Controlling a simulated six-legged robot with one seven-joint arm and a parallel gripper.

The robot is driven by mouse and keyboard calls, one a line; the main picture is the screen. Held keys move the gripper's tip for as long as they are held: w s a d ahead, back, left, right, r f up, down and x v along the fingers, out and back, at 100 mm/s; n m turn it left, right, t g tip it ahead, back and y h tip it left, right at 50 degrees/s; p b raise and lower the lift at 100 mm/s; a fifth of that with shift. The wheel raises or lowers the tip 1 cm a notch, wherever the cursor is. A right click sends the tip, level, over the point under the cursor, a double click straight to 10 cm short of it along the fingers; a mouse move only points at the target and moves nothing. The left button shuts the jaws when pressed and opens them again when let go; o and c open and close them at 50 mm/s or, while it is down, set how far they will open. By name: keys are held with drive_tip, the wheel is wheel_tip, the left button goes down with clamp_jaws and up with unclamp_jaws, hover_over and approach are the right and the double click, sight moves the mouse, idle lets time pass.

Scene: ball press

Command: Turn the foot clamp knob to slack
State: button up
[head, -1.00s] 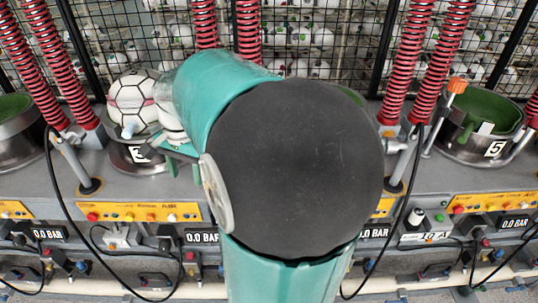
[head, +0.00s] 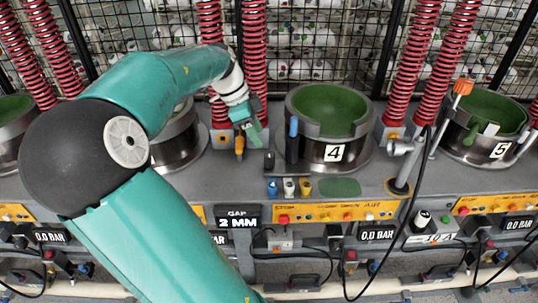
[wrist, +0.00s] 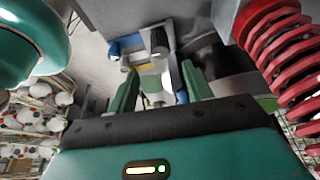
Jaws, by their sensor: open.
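My gripper (head: 254,138) is in front of the red spring columns, left of the station 4 mould, with its green fingers pointing down toward the bench. In the wrist view my gripper (wrist: 160,75) is open, one green finger on each side, with nothing held. A dark round knob-like part (wrist: 158,41) shows ahead, beyond the gap between the fingertips; I cannot tell for sure that it is the foot clamp knob. A blue cylinder (wrist: 113,48) is to its left. In the head view a dark upright block (head: 269,161) stands below and right of the fingertips.
The station 4 mould (head: 320,97) is open and green inside. A blue-topped post (head: 293,138) stands at its left. Red springs (head: 252,55) rise close beside my gripper. A display (head: 238,218) reads a gap of 2 MM. The station 5 mould (head: 490,125) is at the right.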

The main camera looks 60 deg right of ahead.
sight(269, 154)
drive_tip(key=x, duration=0.9)
drive_tip(key=shift+d+f, duration=0.1)
drive_tip(key=shift+f, duration=0.1)
drive_tip(key=c, duration=1)
